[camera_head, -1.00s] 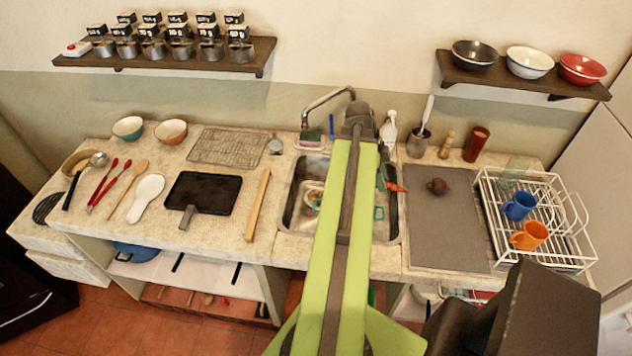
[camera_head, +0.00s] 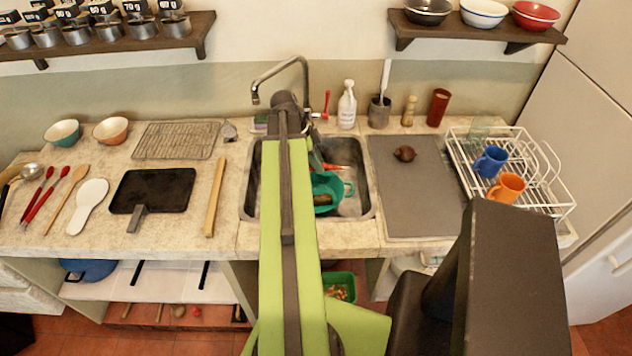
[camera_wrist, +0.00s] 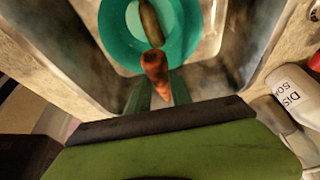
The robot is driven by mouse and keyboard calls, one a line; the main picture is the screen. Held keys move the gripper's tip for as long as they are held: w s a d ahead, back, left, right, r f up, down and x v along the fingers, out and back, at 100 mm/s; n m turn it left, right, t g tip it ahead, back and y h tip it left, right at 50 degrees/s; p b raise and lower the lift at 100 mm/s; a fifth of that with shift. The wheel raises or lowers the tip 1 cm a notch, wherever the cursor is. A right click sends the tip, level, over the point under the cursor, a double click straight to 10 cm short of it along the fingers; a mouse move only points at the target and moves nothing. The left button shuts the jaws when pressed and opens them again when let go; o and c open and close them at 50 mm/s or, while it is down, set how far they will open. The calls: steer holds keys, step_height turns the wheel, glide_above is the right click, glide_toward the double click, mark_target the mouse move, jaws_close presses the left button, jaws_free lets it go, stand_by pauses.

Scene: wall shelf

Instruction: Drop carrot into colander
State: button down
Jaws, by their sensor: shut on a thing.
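The orange carrot (camera_head: 335,167) is held in my gripper (camera_head: 318,162) over the sink, near the back of the teal colander (camera_head: 346,187). In the wrist view the carrot (camera_wrist: 155,68) is between the fingers of my gripper (camera_wrist: 160,88), overlapping the near rim of the colander (camera_wrist: 111,35). Its height above the rim is hard to tell. A dark green, long vegetable (camera_wrist: 151,22) lies in the colander. My arm hides the left part of the colander in the head view.
The colander stands in the metal sink (camera_head: 362,150). The faucet (camera_head: 270,75) rises behind it. A soap bottle (camera_head: 347,105) stands behind the sink. A grey mat (camera_head: 425,200) with a brown round thing (camera_head: 405,153) and a white dish rack (camera_head: 555,198) are to the right.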

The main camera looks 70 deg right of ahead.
steer(key=f+b, duration=0.2)
steer(key=f, duration=0.1)
steer(key=f+b, duration=0.2)
steer(key=f, duration=0.1)
steer(key=w+d+f+b, duration=0.1)
steer(key=f+b, duration=0.2)
steer(key=shift+w+f, duration=0.1)
steer(key=shift+f, duration=0.1)
steer(key=shift+r, duration=0.1)
steer(key=c, duration=1.1)
jaws_free()
